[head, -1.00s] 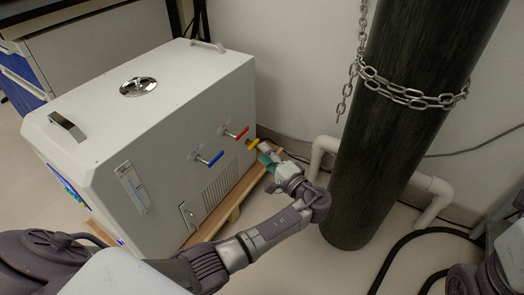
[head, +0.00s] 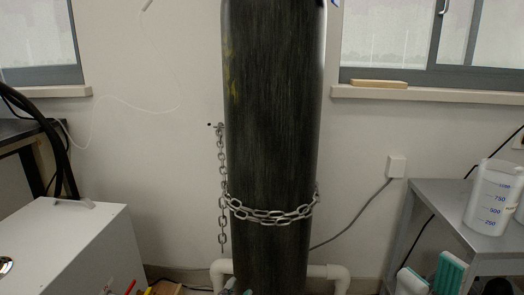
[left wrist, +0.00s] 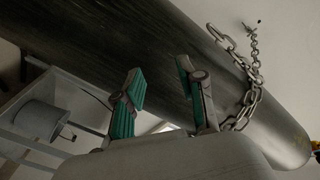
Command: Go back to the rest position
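My left gripper (left wrist: 164,98) is open and empty in the left wrist view, its teal finger pads apart in front of the dark cylinder. In the head view only the tips of my left gripper (head: 238,290) show at the bottom edge, before the cylinder. My right gripper (head: 430,272) is at the lower right of the head view, its two teal-padded fingers apart with nothing between them. The white distiller (head: 72,240) is at the lower left, partly cut off. A bit of a red lever (head: 130,286) and a yellow lever (head: 150,291) show at the bottom edge.
The tall dark cylinder (head: 270,120) stands in the middle, with a chain (head: 272,215) around it and white pipes (head: 338,274) behind. A grey table (head: 440,205) with a plastic beaker (head: 490,200) is at the right, close to my right gripper.

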